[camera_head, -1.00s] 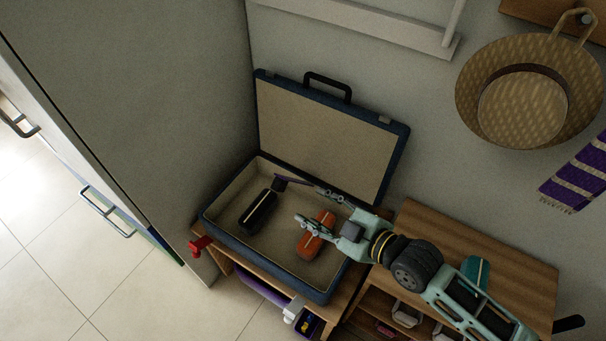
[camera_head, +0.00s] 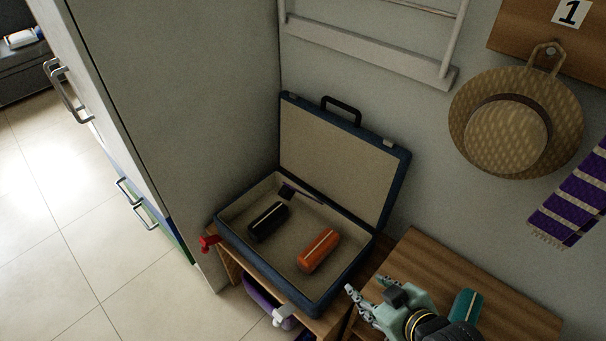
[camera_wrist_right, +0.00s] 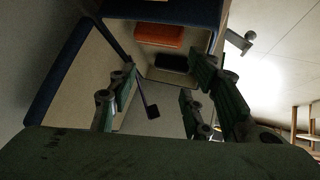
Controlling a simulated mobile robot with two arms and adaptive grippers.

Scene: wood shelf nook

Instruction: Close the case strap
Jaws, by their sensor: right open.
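A blue suitcase (camera_head: 340,294) stands open, its beige-lined lid (camera_head: 335,155) leaning up near the wall. Inside lie a black case (camera_head: 268,222) and an orange case (camera_head: 319,250), each with a pale stripe on top. A dark strap-like piece (camera_head: 290,191) lies near the hinge side; it seems to show in the right wrist view (camera_wrist_right: 149,106) too. My right gripper (camera_head: 364,294) is open and empty, to the right of the suitcase's front corner. In the right wrist view its fingers (camera_wrist_right: 160,95) are spread, with the case beyond. My left gripper is not in view.
The suitcase sits on a low wooden shelf with a red hook (camera_head: 209,242) and a white hook (camera_head: 283,315). A teal object (camera_head: 466,305) lies on the wooden bench (camera_head: 430,250). A tall cabinet (camera_head: 170,100) stands left. A straw hat (camera_head: 512,130) hangs on the wall.

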